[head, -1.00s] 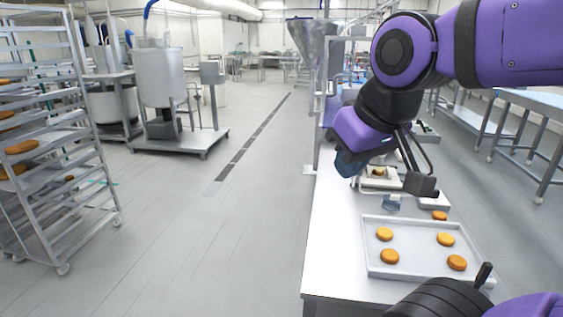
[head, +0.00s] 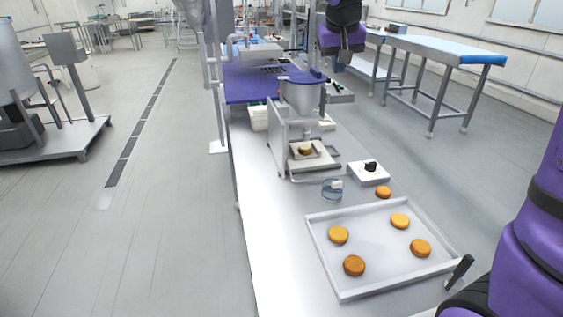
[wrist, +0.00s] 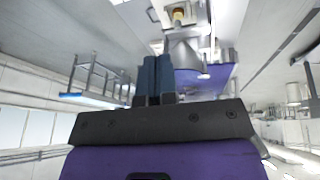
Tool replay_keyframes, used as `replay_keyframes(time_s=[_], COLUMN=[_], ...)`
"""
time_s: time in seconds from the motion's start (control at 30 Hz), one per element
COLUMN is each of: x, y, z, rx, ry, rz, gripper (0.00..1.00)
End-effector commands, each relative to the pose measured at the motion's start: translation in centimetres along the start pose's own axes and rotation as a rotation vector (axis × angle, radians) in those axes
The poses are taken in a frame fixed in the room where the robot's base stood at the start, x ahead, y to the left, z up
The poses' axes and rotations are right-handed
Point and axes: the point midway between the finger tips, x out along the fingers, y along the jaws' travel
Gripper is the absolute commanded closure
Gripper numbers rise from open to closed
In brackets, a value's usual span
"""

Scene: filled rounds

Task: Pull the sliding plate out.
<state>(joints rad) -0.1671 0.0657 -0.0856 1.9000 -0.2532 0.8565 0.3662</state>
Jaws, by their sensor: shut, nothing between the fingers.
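The sliding plate (head: 318,167) is a pale plate at the foot of the filling machine (head: 283,130), below its metal hopper (head: 302,97). A golden round (head: 305,149) sits in a square pale holder on it. In the wrist view the hopper (wrist: 184,55) and the round (wrist: 179,14) show near the top. My gripper (wrist: 153,75) shows there with its two dark blue fingers together and nothing between them. It is apart from the plate.
A white tray (head: 350,288) with several golden rounds lies in front on the bench. One round (head: 383,192) lies behind it, near a box with a black knob (head: 369,173) and a small clear jar (head: 331,190).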

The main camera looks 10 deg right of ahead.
Motion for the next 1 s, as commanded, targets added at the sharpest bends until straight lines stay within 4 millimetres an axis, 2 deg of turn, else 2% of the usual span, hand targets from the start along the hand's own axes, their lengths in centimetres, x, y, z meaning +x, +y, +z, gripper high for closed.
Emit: replay_keyframes(time_s=[0.03, 0.2, 0.37, 0.5, 0.77, 1.0], x=[1.7, 6.9, 12.4, 17.6, 28.2, 38.2], y=[-1.0, -3.7, -6.7, -9.5, -15.0, -20.1], z=[-1.5, -6.0, -9.3, -11.6, -13.8, -13.5], rx=[-0.001, 0.005, 0.005, 0.000, -0.022, -0.055], ry=[-0.007, -0.008, -0.005, 0.003, 0.029, 0.065], rz=[0.013, 0.062, 0.109, 0.150, 0.223, 0.279], gripper=[1.00, 1.00, 1.00, 1.00, 1.00, 1.00])
